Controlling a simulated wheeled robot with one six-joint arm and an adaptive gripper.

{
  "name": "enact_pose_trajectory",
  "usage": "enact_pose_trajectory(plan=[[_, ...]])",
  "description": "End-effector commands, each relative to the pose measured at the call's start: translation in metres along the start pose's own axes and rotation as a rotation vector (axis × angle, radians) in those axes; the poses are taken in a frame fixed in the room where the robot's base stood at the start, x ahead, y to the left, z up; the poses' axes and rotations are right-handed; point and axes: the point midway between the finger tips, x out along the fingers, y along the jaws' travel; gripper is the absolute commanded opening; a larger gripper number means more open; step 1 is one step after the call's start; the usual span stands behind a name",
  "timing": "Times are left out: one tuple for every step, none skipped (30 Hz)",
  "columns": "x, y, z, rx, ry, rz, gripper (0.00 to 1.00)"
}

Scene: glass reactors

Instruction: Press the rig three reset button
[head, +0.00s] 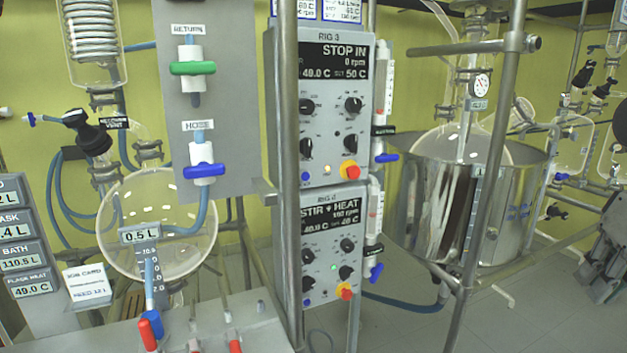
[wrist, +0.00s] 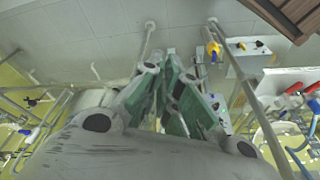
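The rig 3 control box (head: 336,110) hangs at upper centre in the head view, behind a vertical metal post. Its display (head: 335,60) reads "STOP IN", 0 rpm, set 50 C. Black knobs sit below it. A red button on a yellow collar (head: 349,171) is at the box's lower right, with a small pale button (head: 327,170) to its left and a blue knob near the post. No reset label is readable. My gripper (wrist: 170,68) shows only in the wrist view. Its green-padded fingers come close together at the tips, with nothing seen between them, away from the box.
A second, similar box (head: 334,245) reading "STIR + HEAT" hangs directly below, with its own red button (head: 346,292). Glass flask (head: 190,235) and valves stand left. A steel vessel (head: 500,215) and slanted pipe (head: 490,180) stand right. Floor shows at lower right.

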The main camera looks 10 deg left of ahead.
Motion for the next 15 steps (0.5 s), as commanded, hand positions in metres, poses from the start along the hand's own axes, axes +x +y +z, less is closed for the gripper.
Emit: enact_pose_trajectory(plan=[[0.014,-0.015,-0.004,-0.066,-0.062,-0.018,0.00],[0.022,-0.024,-0.006,-0.102,-0.097,-0.028,0.00],[0.033,-0.038,-0.009,-0.148,-0.136,-0.043,0.00],[0.042,-0.049,-0.013,-0.181,-0.155,-0.054,0.00],[0.051,-0.060,-0.018,-0.209,-0.163,-0.066,0.00],[0.064,-0.077,-0.025,-0.236,-0.169,-0.081,0.00],[0.074,-0.091,-0.032,-0.248,-0.166,-0.094,0.00],[0.084,-0.105,-0.038,-0.253,-0.157,-0.106,0.00],[0.097,-0.125,-0.047,-0.252,-0.141,-0.123,0.00],[0.107,-0.140,-0.053,-0.246,-0.126,-0.138,0.00],[0.117,-0.157,-0.059,-0.235,-0.107,-0.153,0.00],[0.131,-0.179,-0.068,-0.209,-0.078,-0.176,0.00],[0.141,-0.196,-0.073,-0.187,-0.053,-0.194,0.00],[0.150,-0.214,-0.079,-0.157,-0.027,-0.214,0.00],[0.162,-0.236,-0.087,-0.111,0.013,-0.244,0.00]])
